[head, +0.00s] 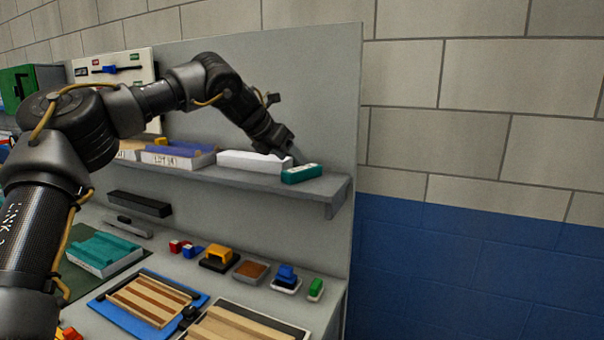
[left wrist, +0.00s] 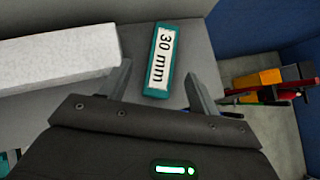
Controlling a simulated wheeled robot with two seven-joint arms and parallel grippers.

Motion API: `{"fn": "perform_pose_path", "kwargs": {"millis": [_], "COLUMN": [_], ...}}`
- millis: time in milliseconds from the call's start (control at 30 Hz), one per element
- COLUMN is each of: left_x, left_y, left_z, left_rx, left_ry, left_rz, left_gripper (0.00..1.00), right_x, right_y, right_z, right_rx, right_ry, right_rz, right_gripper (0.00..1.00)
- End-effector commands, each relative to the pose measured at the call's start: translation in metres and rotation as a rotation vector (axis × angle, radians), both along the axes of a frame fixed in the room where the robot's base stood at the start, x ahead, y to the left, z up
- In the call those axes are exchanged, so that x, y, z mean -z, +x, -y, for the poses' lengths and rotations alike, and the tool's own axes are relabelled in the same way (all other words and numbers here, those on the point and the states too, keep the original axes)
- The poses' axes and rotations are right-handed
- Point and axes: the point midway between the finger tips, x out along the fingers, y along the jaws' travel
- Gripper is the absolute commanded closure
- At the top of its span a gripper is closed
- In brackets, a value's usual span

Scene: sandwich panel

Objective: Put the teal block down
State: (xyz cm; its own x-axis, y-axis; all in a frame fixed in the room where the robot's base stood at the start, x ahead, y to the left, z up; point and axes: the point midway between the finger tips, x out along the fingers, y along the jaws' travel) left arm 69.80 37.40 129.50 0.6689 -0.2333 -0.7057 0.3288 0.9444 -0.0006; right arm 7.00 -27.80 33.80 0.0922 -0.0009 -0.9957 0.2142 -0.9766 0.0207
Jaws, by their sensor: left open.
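The teal block (head: 302,173) lies at the right end of the grey shelf (head: 240,184). In the left wrist view the teal block (left wrist: 160,62) shows a white label reading "30 mm". My left gripper (head: 290,160) is just behind and above the block in the head view. In the left wrist view its two fingers (left wrist: 158,84) are spread apart, with the block lying between and beyond their tips, and a gap shows on each side. My right gripper is in neither view.
A long white block (head: 254,161) lies on the shelf just left of the teal block. A labelled tray (head: 178,159) stands further left. The shelf's right end is close by. Below, the bench holds several small coloured blocks and striped boards (head: 150,299).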

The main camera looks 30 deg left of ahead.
Motion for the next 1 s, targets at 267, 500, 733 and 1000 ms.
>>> {"fn": "perform_pose_path", "kwargs": {"millis": [267,500,733,1000], "left_x": [0.024,0.036,0.036,0.036], "left_y": [0.024,0.034,0.034,0.034], "left_z": [0.012,0.015,0.015,0.015], "left_rx": [0.0,0.0,0.001,0.0], "left_ry": [0.003,0.0,0.001,0.001], "left_rz": [-0.005,-0.001,-0.001,-0.002], "left_gripper": [0.38,0.38,0.47,0.83], "right_x": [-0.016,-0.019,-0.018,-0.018], "right_y": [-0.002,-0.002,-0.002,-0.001], "right_z": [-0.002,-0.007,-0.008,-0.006], "right_rx": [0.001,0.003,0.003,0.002], "right_ry": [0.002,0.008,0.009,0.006], "right_rz": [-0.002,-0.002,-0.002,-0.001], "right_gripper": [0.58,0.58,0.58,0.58]}}
